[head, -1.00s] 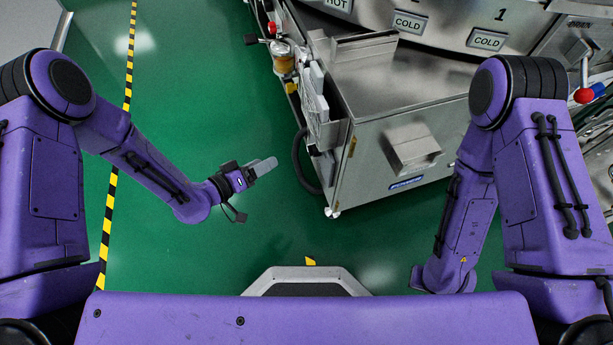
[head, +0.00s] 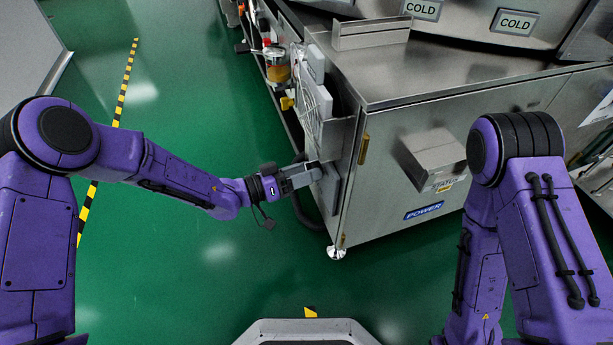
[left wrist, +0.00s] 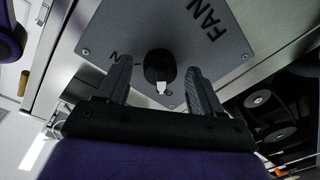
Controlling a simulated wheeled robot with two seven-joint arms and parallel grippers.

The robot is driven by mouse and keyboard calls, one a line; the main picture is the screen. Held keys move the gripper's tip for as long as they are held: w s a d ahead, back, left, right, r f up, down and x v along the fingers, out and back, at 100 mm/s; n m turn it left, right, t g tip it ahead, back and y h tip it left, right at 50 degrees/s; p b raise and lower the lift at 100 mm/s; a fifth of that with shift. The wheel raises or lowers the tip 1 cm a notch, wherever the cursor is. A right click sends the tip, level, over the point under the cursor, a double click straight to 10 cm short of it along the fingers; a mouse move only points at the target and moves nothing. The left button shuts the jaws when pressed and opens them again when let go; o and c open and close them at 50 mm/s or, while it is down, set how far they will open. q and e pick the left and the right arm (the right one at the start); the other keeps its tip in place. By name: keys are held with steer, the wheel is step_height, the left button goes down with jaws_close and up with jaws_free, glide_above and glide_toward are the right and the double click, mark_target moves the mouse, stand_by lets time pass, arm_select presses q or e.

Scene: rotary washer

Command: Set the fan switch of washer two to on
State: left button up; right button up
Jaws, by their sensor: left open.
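The fan switch (left wrist: 160,72) is a round black knob with a white pointer mark, on a grey plate (left wrist: 165,28) lettered FAN, in the left wrist view. The pointer faces the bottom of that picture; an N shows to the knob's left, and the lettering below is partly hidden. My left gripper (left wrist: 155,88) is open, its two fingers on either side of the knob, with no clear contact. In the head view my left gripper (head: 300,177) is at the washer's left side panel (head: 338,190). The right gripper is not in view.
The steel washer cabinet (head: 400,165) has a boxy cover (head: 432,155) and a POWER label (head: 424,211) on its front. A caster (head: 336,252) stands below its corner. A dark hose (head: 302,208) hangs behind my left gripper. Green floor (head: 190,270) is clear to the left.

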arm_select(q)
steer(key=shift+w+d, duration=0.1)
steer(key=shift+d, duration=0.1)
steer(key=c, duration=1.1)
steer(key=shift+o, duration=0.3)
